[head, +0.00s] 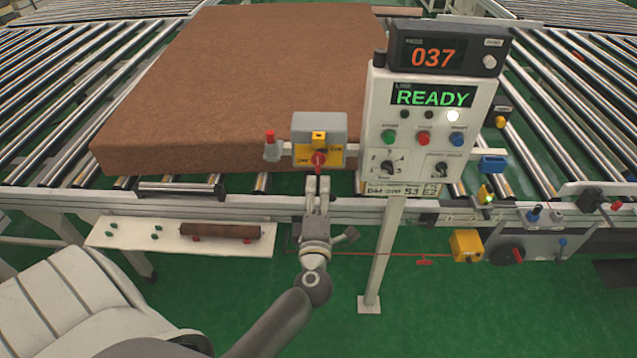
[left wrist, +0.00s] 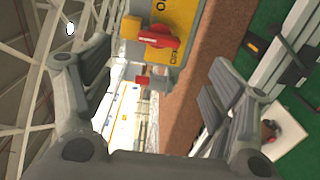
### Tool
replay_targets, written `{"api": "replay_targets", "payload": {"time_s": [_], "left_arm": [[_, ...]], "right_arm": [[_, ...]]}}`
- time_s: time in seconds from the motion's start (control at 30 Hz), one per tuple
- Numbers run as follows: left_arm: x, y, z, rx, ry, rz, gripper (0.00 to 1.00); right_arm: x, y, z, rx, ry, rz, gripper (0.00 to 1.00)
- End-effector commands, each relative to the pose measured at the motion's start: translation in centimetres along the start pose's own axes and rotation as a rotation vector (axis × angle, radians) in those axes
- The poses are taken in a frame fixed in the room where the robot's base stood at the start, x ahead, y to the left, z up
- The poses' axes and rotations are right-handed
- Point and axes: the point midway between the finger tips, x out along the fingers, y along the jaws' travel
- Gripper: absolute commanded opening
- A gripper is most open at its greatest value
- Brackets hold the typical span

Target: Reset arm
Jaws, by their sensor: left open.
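My left gripper (head: 318,188) is in front of the conveyor, pointing up at a grey and yellow switch box (head: 319,129). Its fingers are apart and hold nothing. The box has a red rotary knob (head: 319,159) just above the fingertips. In the left wrist view the open left gripper (left wrist: 155,85) spreads to both sides, and the red knob (left wrist: 158,40) lies beyond the gap, apart from the fingers. A brown mattress (head: 250,70) lies on the rollers behind the box. My right gripper is not in view.
A control panel (head: 428,125) reading READY stands right of the box, with a display (head: 435,58) showing 037 on top. A red-topped button (head: 271,145) is at the box's left. A white shelf (head: 180,240) sits below the conveyor. Green floor shows beneath.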

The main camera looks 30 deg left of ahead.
Motion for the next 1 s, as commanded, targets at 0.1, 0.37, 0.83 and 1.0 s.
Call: {"api": "replay_targets", "payload": {"time_s": [0.1,0.37,0.83,1.0], "left_arm": [[-1.1,0.0,0.0,0.000,0.000,-0.001,0.79],[-1.6,0.0,0.0,-0.001,0.000,0.001,0.79],[-1.6,-1.2,0.3,0.033,-0.014,0.000,0.79],[-2.4,-8.3,2.5,0.254,-0.126,-0.006,0.79]], "right_arm": [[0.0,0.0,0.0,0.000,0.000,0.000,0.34],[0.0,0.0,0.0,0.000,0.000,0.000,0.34],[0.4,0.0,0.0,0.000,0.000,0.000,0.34],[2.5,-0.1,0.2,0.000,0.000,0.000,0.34]]}}
